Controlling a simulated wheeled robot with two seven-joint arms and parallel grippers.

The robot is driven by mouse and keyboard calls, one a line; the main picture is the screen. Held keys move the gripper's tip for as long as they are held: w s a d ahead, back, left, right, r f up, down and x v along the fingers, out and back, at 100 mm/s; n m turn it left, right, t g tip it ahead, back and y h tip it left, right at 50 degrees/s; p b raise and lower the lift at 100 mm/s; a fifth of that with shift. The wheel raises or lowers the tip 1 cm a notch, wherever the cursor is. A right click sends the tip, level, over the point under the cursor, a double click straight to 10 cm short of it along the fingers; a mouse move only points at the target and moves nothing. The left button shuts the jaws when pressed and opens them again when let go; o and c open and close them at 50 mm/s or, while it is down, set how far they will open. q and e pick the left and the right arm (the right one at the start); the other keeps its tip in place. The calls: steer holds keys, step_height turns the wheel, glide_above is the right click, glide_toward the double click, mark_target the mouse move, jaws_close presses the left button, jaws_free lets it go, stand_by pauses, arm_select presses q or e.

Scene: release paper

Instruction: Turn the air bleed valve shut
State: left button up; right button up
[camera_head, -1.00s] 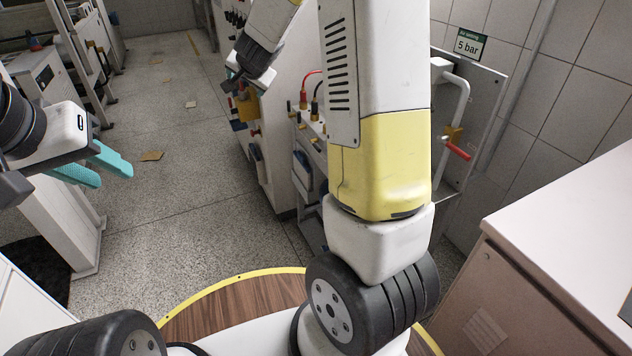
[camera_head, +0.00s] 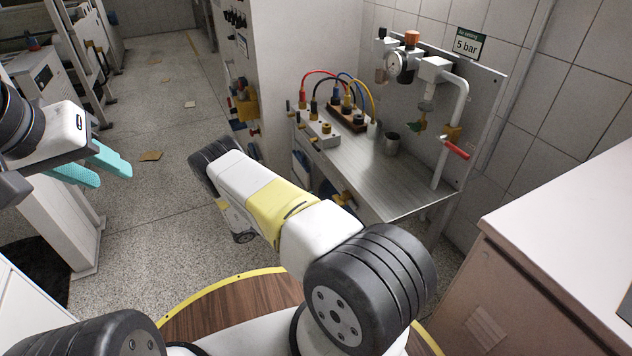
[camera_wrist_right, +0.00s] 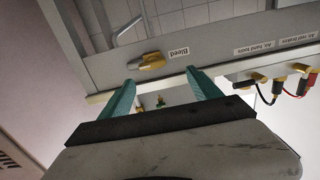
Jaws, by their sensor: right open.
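In the right wrist view, a brass-yellow valve handle (camera_wrist_right: 147,62) sits on a grey panel beside a label reading "Bleed", which appears upside down. My right gripper (camera_wrist_right: 160,76) is open and empty, its two teal fingers pointing toward the panel's edge near the valve. In the head view my right gripper is hidden behind my arm. A small yellow part (camera_head: 346,198) shows under the bench's front edge. My left gripper (camera_head: 115,177) is open and empty at the left.
A red-handled valve (camera_head: 455,149) is on the white pipe. A beige cabinet (camera_head: 545,260) stands at right.

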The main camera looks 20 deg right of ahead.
mark_target(336, 200)
steer(key=shift+g, duration=0.3)
steer(key=d, duration=0.7)
steer(key=shift+s+d+f, duration=0.25)
steer(key=shift+d+f, duration=0.05)
steer(key=shift+d, duration=0.1)
steer(key=c, duration=1.4)
